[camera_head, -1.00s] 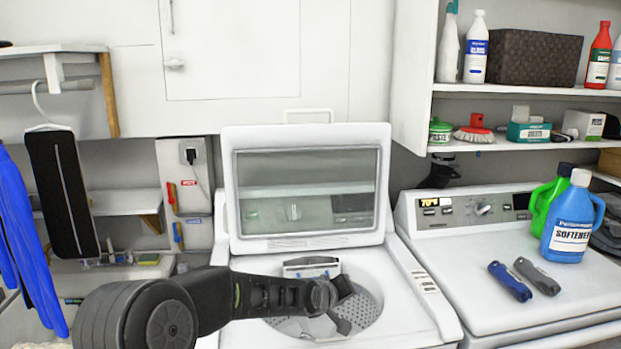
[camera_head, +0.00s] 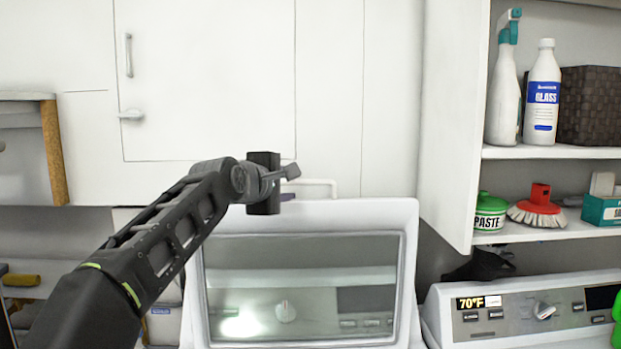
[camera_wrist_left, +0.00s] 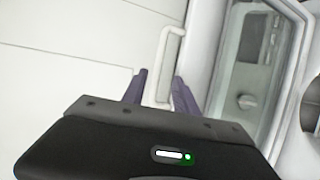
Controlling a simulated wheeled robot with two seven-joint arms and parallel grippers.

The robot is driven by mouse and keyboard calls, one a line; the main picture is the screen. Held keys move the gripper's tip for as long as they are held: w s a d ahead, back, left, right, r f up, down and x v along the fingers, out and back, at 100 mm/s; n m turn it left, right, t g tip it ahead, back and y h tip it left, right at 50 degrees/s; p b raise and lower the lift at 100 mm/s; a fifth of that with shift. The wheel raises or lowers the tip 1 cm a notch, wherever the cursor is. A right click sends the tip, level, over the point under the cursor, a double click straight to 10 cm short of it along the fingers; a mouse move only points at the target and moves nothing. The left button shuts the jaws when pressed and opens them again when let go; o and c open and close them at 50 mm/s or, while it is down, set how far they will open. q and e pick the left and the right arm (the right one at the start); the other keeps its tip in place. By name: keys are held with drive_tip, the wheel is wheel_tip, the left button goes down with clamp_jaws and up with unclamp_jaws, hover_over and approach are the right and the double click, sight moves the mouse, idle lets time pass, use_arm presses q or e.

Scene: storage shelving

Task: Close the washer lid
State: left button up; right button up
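The washer lid (camera_head: 345,216) stands raised, a white frame around a glass window, in the middle of the head view; it also shows in the left wrist view (camera_wrist_left: 203,48). A white handle (camera_head: 322,184) rises from its top edge. My left gripper (camera_head: 290,186) is at the lid's top edge, by the handle. In the left wrist view its two dark fingers (camera_wrist_left: 160,92) are apart, with the handle (camera_wrist_left: 164,60) between them in the picture. I cannot tell whether they touch it. The washer's tub is out of the head view. My right gripper is not in view.
A white cabinet (camera_head: 210,80) is close behind the lid. To the right are shelves (camera_head: 545,152) with bottles, a basket and a brush, above a second machine's control panel (camera_head: 530,308). A wooden-edged shelf (camera_head: 54,150) is at the left.

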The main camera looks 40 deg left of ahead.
sight(298, 183)
use_arm(q)
drive_tip(key=p+x, duration=0.2)
drive_tip(key=x, duration=0.4)
drive_tip(key=shift+w+a+r, duration=0.1)
drive_tip(key=shift+w+a, duration=0.1)
drive_tip(key=shift+w, duration=0.1)
drive_tip(key=shift+w+a+f+p, duration=0.2)
drive_tip(key=shift+w+p, duration=0.15)
drive_tip(key=shift+w, duration=0.15)
drive_tip(key=shift+d, duration=0.1)
clamp_jaws()
idle(1.1)
